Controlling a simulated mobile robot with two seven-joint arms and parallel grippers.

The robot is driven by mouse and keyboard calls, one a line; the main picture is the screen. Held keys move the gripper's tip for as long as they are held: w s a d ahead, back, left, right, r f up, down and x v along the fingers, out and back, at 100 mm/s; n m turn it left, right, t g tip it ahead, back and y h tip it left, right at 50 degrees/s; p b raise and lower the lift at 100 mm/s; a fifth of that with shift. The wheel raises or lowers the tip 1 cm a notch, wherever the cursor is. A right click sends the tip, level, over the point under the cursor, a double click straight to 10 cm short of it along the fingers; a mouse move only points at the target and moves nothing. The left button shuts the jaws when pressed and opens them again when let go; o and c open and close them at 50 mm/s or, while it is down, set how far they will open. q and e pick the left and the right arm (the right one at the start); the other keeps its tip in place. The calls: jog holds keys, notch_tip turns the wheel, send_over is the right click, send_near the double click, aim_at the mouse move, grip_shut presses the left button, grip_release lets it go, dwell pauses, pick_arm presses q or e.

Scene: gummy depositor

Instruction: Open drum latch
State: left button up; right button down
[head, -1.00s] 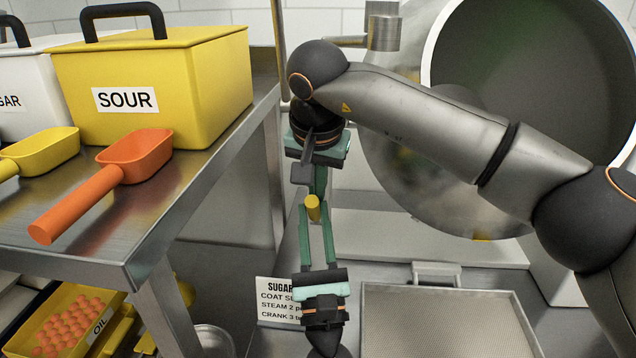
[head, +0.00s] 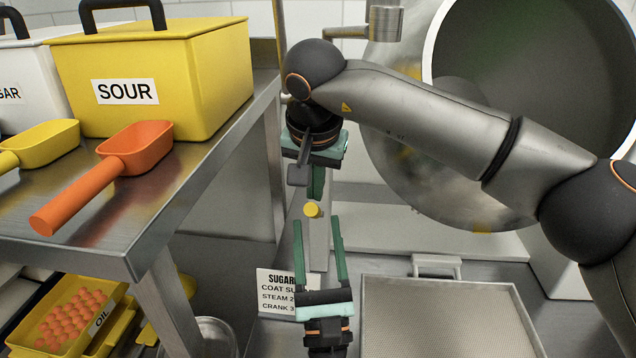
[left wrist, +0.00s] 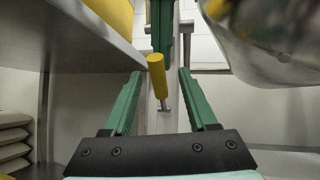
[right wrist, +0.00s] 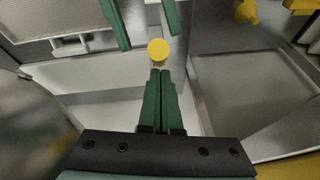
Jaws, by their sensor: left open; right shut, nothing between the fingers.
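A yellow cylindrical handle (head: 312,209), which I take to be the latch handle, stands on a grey metal post beside the large steel drum (head: 540,75). My left gripper (head: 316,222) is open just below it, pointing up. In the left wrist view the handle (left wrist: 157,76) shows between the open fingers, touching neither. My right gripper (head: 316,196) is shut and empty just above the handle, pointing down. In the right wrist view the handle (right wrist: 158,50) is just past the closed fingertips (right wrist: 160,72); contact cannot be told.
A steel table (head: 205,170) at left carries a yellow SOUR bin (head: 205,85), an orange scoop (head: 140,150) and a yellow scoop (head: 45,145). A mesh tray (head: 440,320) lies low at right. A SUGAR instruction card (head: 277,290) stands near my left gripper.

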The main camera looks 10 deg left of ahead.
jog(key=shift+w+d+r, duration=0.1)
jog(key=shift+w+d, duration=0.05)
jog(key=shift+d, duration=0.05)
pick_arm(q)
jog(key=s+d+g+h, duration=0.25)
jog(key=d+h, duration=0.35)
jog(key=h, duration=0.6)
jog(key=s+r+n+g+h, duration=0.5)
jog(key=s+g+h, duration=0.2)
jog(key=s+h, duration=0.45)
pick_arm(e)
jog(key=shift+p, duration=0.35)
pick_arm(q)
jog(key=s+a+r+n+t+y, duration=0.1)
jog(key=s+a+r+n+t, duration=0.1)
jog(key=a+n, duration=0.4)
jog(key=s+a+r+n+t+y, duration=0.1)
jog(key=s+a+r+n+t, duration=0.1)
jog(key=a+n+t, duration=0.3)
jog(key=a+n, duration=0.1)
jog(key=n, duration=0.2)
jog(key=shift+a+r+n, duration=0.25)
jog(key=shift+r+n, duration=0.05)
pick_arm(e)
jog(key=shift+s, duration=0.35)
pick_arm(q)
jog(key=shift+s+r+p, duration=0.1)
jog(key=shift+p, duration=0.2)
